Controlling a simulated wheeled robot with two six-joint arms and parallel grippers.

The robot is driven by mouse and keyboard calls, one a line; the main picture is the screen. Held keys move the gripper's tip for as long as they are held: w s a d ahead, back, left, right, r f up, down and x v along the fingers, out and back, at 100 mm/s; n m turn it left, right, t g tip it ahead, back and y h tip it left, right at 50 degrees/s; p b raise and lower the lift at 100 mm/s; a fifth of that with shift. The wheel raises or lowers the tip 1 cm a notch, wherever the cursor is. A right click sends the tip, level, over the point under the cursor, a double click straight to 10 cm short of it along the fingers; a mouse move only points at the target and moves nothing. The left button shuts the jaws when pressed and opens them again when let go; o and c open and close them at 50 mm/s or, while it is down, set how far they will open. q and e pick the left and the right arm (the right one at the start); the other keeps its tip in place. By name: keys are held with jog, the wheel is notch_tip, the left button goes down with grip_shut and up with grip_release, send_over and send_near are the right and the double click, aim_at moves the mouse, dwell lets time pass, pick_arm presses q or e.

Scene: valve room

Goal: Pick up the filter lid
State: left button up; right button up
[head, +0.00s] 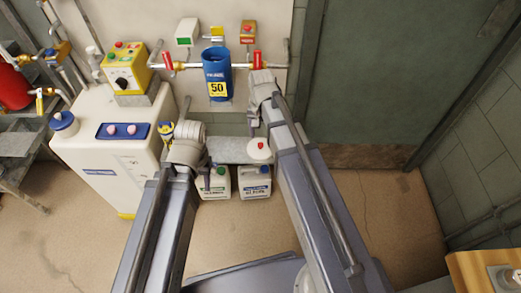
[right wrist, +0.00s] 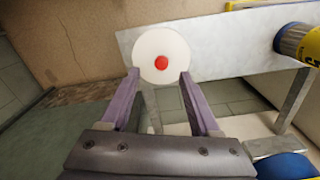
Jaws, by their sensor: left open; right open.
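The filter lid, a white disc (head: 260,149) with a red knob, lies on the right end of a narrow grey shelf below the blue filter housing (head: 217,75). In the right wrist view the lid (right wrist: 148,42) is just beyond my right gripper (right wrist: 160,73). Its two fingers are apart, with the red knob in line with the gap between them, and nothing is held. In the head view my right gripper (head: 254,127) is just above the lid, partly hidden by its wrist. My left gripper (head: 207,180) is open, left of the lid near the shelf's front; its fingers are mostly hidden.
A blue and yellow can (right wrist: 298,42) stands on the shelf (right wrist: 222,48). Two white jugs (head: 255,181) stand below the shelf. A white cabinet (head: 95,160) stands left, with a yellow control box (head: 126,68). Pipes with red valve handles (head: 257,60) run above. Open floor lies right.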

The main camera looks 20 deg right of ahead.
aim_at(260, 144)
notch_tip(260, 144, down, 5)
jog(key=b, duration=0.4)
jog(key=shift+a+f+b, duration=0.1)
jog(key=shift+a+b, duration=0.05)
jog(key=shift+b, duration=0.25)
jog(key=shift+c, duration=0.2)
grip_shut()
